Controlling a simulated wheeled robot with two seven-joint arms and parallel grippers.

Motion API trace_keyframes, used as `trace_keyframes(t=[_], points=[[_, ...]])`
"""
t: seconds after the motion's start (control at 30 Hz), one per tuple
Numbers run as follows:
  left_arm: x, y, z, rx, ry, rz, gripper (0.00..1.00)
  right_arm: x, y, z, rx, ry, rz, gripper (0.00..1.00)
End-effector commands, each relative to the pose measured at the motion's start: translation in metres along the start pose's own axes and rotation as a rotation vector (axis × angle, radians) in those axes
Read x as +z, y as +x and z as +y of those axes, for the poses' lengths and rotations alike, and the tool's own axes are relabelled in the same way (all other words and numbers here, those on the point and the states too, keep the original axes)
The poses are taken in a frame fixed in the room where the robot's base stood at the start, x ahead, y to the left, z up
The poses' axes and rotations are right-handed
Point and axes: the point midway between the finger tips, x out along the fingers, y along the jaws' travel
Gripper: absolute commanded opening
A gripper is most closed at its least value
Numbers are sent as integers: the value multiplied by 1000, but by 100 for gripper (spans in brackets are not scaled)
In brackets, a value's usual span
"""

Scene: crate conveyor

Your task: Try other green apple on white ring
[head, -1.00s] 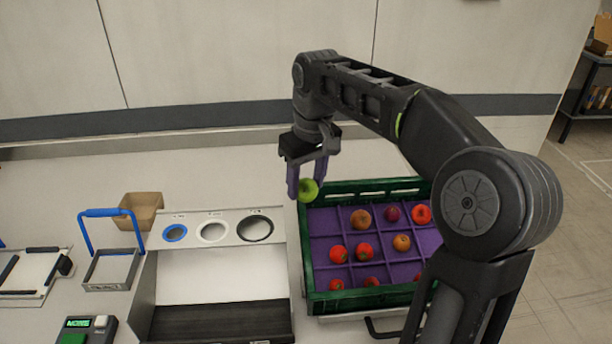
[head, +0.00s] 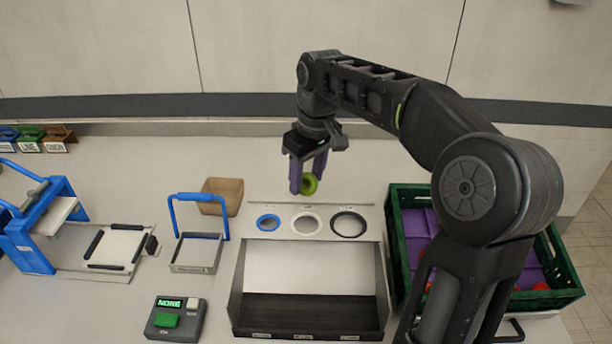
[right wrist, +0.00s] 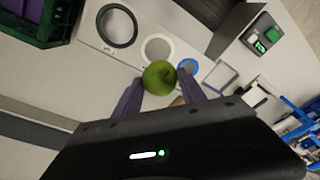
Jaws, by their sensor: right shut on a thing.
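A green apple (head: 309,184) is held between the purple fingers of my right gripper (head: 308,180), above the sizing board. In the right wrist view the green apple (right wrist: 159,77) sits between the fingertips of the gripper (right wrist: 160,90), in front of the ring board. The white ring (head: 306,224) lies on the board between a blue ring (head: 268,222) and a black ring (head: 348,224). In the head view the apple is above and behind the white ring, not touching it. The white ring (right wrist: 157,47) also shows in the right wrist view, partly covered by the apple. My left gripper is not seen.
A green crate (head: 397,240) with purple liner and red fruit stands right, partly behind my arm. A tan box (head: 222,190), a blue-handled basket (head: 196,266) and a button box (head: 176,318) stand left. A blue press (head: 30,240) is farther left.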

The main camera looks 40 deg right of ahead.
Motion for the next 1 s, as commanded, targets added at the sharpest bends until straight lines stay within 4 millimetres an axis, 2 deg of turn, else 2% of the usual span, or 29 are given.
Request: trace_keyframes(t=[0.27, 0.43, 0.7, 1.0], points=[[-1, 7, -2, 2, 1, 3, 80, 2, 14, 0, 0, 1, -1, 7], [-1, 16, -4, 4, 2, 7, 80, 5, 32, 0, -1, 0, -2, 7], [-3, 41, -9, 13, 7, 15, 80, 10, 64, 0, 0, 0, 0, 7], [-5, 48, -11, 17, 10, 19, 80, 12, 77, 0, 0, 0, -1, 7]])
